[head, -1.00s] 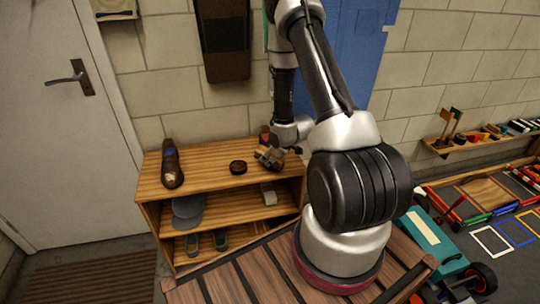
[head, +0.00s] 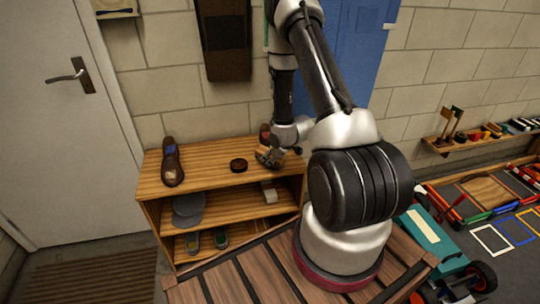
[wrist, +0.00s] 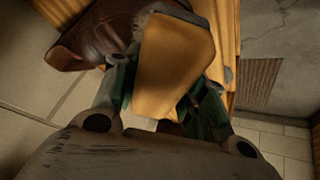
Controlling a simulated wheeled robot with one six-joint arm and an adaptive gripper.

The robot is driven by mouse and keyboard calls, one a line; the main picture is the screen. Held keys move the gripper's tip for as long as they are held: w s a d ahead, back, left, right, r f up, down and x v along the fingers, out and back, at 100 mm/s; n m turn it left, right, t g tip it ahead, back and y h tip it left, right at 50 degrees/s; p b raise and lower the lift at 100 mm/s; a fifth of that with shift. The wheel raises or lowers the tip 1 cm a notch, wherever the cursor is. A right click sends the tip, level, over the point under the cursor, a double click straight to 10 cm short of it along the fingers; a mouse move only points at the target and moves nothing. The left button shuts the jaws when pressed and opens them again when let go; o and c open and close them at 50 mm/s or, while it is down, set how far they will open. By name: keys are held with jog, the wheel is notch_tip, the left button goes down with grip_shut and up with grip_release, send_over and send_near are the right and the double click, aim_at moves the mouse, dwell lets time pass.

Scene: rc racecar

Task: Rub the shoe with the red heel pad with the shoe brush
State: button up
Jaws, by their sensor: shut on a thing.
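My gripper (head: 272,152) is at the right end of the wooden shelf's top. It is shut on the shoe brush, a tan wooden block (wrist: 175,62) with a little pale bristle at its far edge in the wrist view. A dark brown leather shoe (wrist: 92,38) lies beside and partly behind the brush there; I cannot tell whether they touch. In the head view a shoe with a reddish patch (head: 265,131) shows behind my gripper, mostly hidden. Another brown shoe, with a blue heel pad (head: 172,165), stands at the shelf top's left end.
A small dark round tin (head: 238,165) sits on the shelf top (head: 205,160) between the shoes. A wall stands close behind. The shelf top left of the tin is clear.

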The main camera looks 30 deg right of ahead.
jog(key=shift+w+f, duration=0.1)
jog(key=shift+f, duration=0.2)
jog(key=shift+d, duration=0.1)
jog(key=shift+s+d+r, duration=0.1)
jog(key=shift+s+d, duration=0.15)
jog(key=shift+d, duration=0.5)
jog(key=shift+s+d, duration=0.2)
jog(key=shift+d, duration=0.5)
jog(key=shift+s+d+f, duration=0.1)
jog(key=shift+s+d, duration=0.15)
jog(key=shift+d, duration=0.5)
jog(key=shift+s+d+f, duration=0.1)
jog(key=shift+s+d, duration=0.1)
jog(key=shift+d, duration=0.55)
jog(key=shift+f, duration=0.1)
jog(key=shift+c, duration=0.4)
jog(key=shift+w+a+f, duration=0.1)
jog(key=shift+w+a, duration=0.1)
jog(key=shift+a, duration=0.35)
jog(key=shift+w+a, duration=0.15)
jog(key=shift+a, duration=0.4)
jog(key=shift+c, duration=0.9)
jog(key=shift+o, duration=0.2)
jog(key=shift+w+a, duration=0.25)
jog(key=shift+a, duration=0.8)
jog(key=shift+w+a, duration=0.25)
jog(key=shift+a, duration=0.75)
